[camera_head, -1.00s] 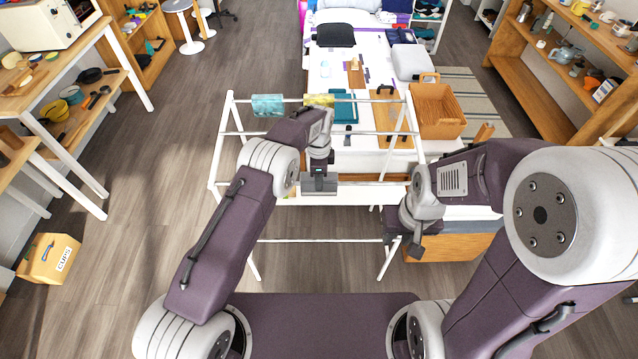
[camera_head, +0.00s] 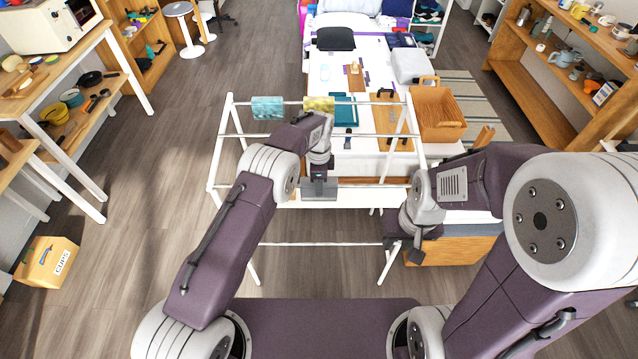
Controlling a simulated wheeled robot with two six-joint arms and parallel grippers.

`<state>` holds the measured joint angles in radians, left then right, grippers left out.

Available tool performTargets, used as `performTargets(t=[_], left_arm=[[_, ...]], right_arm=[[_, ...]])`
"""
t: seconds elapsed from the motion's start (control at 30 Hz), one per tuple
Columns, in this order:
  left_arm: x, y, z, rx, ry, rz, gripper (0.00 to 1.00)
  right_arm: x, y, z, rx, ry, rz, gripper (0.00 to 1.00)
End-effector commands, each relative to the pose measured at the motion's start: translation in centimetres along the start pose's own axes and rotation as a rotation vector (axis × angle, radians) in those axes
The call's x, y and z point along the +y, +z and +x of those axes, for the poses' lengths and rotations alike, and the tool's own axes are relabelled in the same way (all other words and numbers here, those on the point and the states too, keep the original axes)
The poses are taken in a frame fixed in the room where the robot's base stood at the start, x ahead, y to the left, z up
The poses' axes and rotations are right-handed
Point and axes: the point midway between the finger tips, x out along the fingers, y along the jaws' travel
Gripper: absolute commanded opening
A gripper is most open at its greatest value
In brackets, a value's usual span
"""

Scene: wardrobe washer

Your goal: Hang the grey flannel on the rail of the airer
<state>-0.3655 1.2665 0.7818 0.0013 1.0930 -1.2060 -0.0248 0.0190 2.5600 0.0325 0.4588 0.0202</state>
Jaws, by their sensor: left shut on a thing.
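The white airer (camera_head: 228,122) stands in front of me, with several horizontal rails. A teal flannel (camera_head: 267,108) and a yellow flannel (camera_head: 319,104) hang on its far rail (camera_head: 290,101). My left gripper (camera_head: 319,184) is over the near part of the airer, pointing down. It is shut on what looks like the grey flannel (camera_head: 319,191), a small grey patch at its tip; the jaws themselves are hard to make out. My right gripper (camera_head: 417,246) is low at the airer's right side, and its jaw opening does not show clearly.
A bed (camera_head: 375,161) with folded items stands behind the airer. A wooden crate (camera_head: 437,112) is at its right. Shelves (camera_head: 560,90) stand at the far right, a white-legged table (camera_head: 75,60) at the left. Floor left of the airer is clear, apart from a cups box (camera_head: 47,262).

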Motion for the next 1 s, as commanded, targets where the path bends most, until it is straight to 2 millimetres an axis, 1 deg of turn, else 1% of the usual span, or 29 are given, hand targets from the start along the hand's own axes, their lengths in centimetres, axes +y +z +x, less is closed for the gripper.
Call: performTargets(t=[0.23,0.27,0.3,0.33,0.6,0.7,0.77,0.9,1.0], left_arm=[[0.0,0.0,0.7,0.000,0.000,0.000,0.00],[0.0,0.0,0.6,0.000,-0.001,0.000,0.41],[0.0,0.0,0.6,0.000,-0.001,0.000,0.53],[0.0,0.0,0.6,0.000,0.000,0.000,0.61],[0.0,0.0,0.6,0.000,0.000,0.000,0.61],[-0.1,0.0,0.2,0.001,-0.002,0.000,0.61],[-0.1,0.0,-0.7,0.001,-0.004,0.000,0.61],[-0.1,-0.1,-3.8,0.002,-0.005,0.000,0.61],[-0.1,0.0,-6.0,0.002,-0.004,0.000,0.61]], right_arm=[[0.0,0.1,0.6,0.000,0.000,0.000,0.30],[0.0,0.1,0.5,0.000,0.000,0.000,0.30],[0.0,0.1,0.5,0.000,0.000,0.000,0.30],[0.0,0.1,0.5,0.000,0.000,0.000,0.30],[0.0,0.1,0.5,0.000,0.000,0.000,0.30],[0.0,0.1,0.7,0.000,0.000,0.000,0.30],[0.0,0.1,1.1,0.000,0.000,0.000,0.30],[0.0,0.2,1.9,0.000,0.000,0.000,0.30],[0.0,0.2,2.2,0.000,0.000,0.000,0.30]])
